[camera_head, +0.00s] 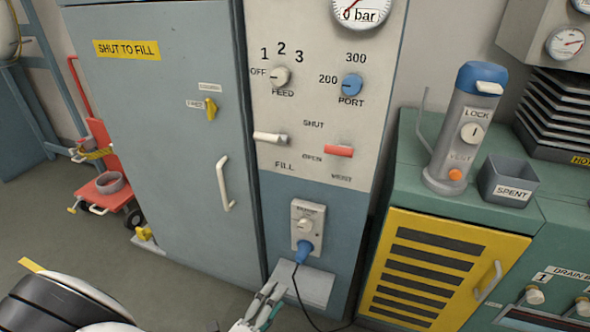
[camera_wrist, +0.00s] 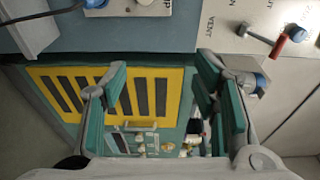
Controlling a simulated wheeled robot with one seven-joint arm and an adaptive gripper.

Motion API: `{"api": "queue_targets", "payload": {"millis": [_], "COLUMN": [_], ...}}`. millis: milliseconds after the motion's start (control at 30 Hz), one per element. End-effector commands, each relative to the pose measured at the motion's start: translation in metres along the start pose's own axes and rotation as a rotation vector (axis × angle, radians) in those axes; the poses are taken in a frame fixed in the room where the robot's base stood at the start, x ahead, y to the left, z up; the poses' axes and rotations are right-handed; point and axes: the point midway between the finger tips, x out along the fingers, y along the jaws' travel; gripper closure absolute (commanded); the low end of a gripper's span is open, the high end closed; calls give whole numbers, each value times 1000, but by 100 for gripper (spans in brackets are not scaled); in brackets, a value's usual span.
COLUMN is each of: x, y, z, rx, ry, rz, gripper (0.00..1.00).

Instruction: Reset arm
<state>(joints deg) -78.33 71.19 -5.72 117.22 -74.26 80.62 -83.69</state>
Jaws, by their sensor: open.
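My gripper (camera_head: 262,306) shows at the bottom of the head view, low in front of the blue-grey lower panel. In the wrist view my gripper (camera_wrist: 165,95) has its two green-padded fingers spread wide, with nothing between them. Beyond the fingers, the wrist view shows the yellow slatted door (camera_wrist: 60,88) and part of the control panel (camera_wrist: 255,30). In the head view, my arm (camera_head: 65,305) fills the bottom left corner. Most of the link between arm and gripper is out of frame.
The grey cabinet (camera_head: 160,140) stands left of the control panel (camera_head: 320,110). A blue plug (camera_head: 303,248) with a black cord sits in the panel's socket. The green bench (camera_head: 415,165) at right bears a grey cylinder (camera_head: 460,135) and the SPENT bin (camera_head: 508,180). Open floor (camera_head: 50,225) lies at left.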

Motion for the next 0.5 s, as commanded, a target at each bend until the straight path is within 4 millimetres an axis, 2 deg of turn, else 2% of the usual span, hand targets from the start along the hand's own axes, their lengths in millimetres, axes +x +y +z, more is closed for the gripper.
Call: {"api": "queue_targets", "payload": {"millis": [267, 367, 500], "x": [28, 42, 60], "y": [-54, -83, -124], "z": [-21, -38, -70], "rx": [270, 427, 675], "ry": [228, 363, 577], "rz": [36, 43, 34], "gripper": [46, 46, 46]}}
